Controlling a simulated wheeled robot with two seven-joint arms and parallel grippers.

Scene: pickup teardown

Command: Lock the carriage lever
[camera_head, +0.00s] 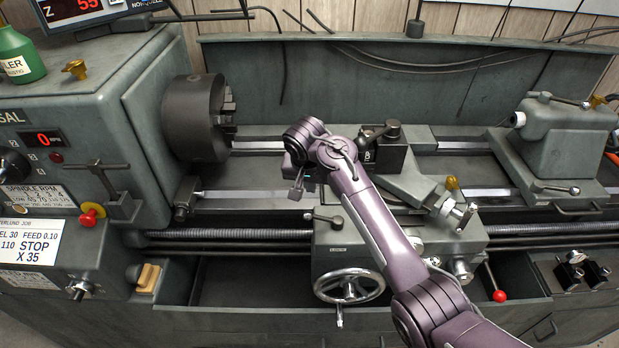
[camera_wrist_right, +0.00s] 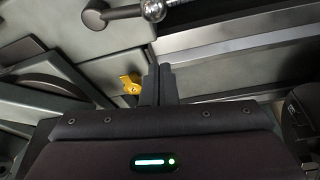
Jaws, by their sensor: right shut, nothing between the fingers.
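A short lever (camera_head: 322,217) with a dark round knob lies roughly level at the top left of the carriage (camera_head: 345,240), above the handwheel. A lever with a shiny ball end (camera_wrist_right: 125,12) shows at the top of the right wrist view; it looks like the same one, but I cannot be sure. My right gripper (camera_head: 296,190) is above and left of the carriage lever in the head view, apart from it. Its fingers (camera_wrist_right: 158,84) are together and hold nothing. My left gripper is not in view.
The chuck (camera_head: 195,117) stands behind and left of my right gripper. The tool post (camera_head: 385,152) is behind my right arm. A handwheel (camera_head: 349,287) is on the carriage front, and a red-knobbed lever (camera_head: 498,295) is to its right. The tailstock (camera_head: 565,140) is far right.

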